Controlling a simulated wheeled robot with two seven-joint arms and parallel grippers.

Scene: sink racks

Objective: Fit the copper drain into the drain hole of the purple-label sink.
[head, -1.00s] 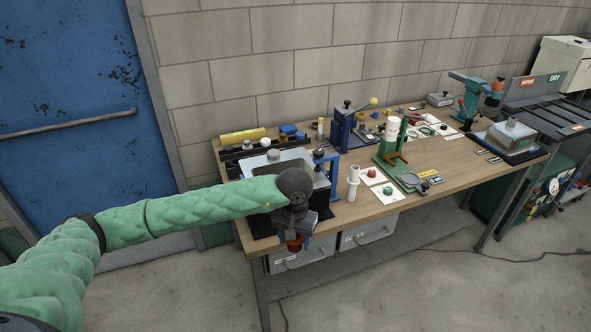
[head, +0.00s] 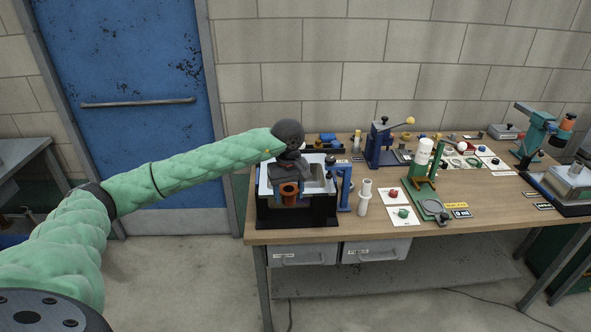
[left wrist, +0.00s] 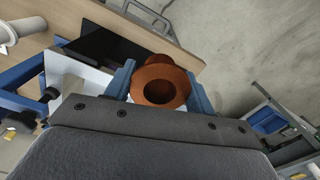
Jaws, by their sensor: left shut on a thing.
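The copper drain (head: 289,196) is an orange-brown flanged cup. My left gripper (head: 288,188) is shut on it, with one blue finger on each side. In the left wrist view the drain (left wrist: 160,88) shows its round opening between the fingertips (left wrist: 160,72). A grey-white sink (head: 316,173) sits in a black stand at the bench's left end. The drain appears in front of the sink's near side in the head view; its height over the sink is hard to tell. The drain hole is hidden, and no purple label is readable. My right gripper is not in view.
A blue clamp post (head: 345,187) stands at the sink's right side. White cylinders (head: 364,197) and a green stand (head: 424,180) are further right on the wooden bench (head: 375,228). Grey drawers (head: 303,254) hang below. Open floor lies left of the bench.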

